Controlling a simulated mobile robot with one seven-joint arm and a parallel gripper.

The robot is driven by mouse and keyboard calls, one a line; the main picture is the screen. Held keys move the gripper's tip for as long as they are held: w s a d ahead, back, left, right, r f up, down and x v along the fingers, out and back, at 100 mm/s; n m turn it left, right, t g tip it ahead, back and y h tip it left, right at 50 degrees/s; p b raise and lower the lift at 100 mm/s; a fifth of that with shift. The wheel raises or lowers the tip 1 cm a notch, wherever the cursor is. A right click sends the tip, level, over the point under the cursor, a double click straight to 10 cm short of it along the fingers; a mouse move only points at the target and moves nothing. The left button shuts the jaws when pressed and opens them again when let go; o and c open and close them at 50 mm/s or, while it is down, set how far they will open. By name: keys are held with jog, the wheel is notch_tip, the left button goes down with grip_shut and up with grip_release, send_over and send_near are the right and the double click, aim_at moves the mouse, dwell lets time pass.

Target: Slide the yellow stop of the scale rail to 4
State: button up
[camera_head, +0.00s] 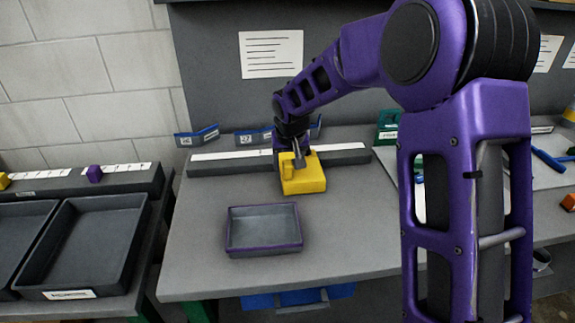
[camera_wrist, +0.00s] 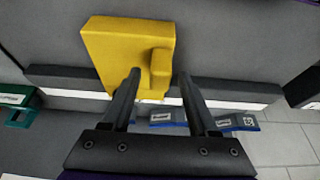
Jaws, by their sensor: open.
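The yellow stop (camera_head: 303,178) sits on the dark scale rail (camera_head: 225,168), somewhat right of the rail's middle in the head view. It is a block with a small raised knob, and it also shows in the wrist view (camera_wrist: 122,52). The rail's white scale strip (camera_head: 232,155) is visible, but its numbers are too small to read. My gripper (camera_head: 297,150) is over the stop.
A grey tray (camera_head: 264,248) stands on the bench in front of the rail. Blue labelled bins (camera_head: 198,135) stand behind the rail. Another rail with a purple stop (camera_head: 94,173) is on the left bench. The bench left of the tray is clear.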

jog(key=shift+w+f, duration=0.1)
jog(key=shift+f, duration=0.15)
grip_shut()
dwell(1.4)
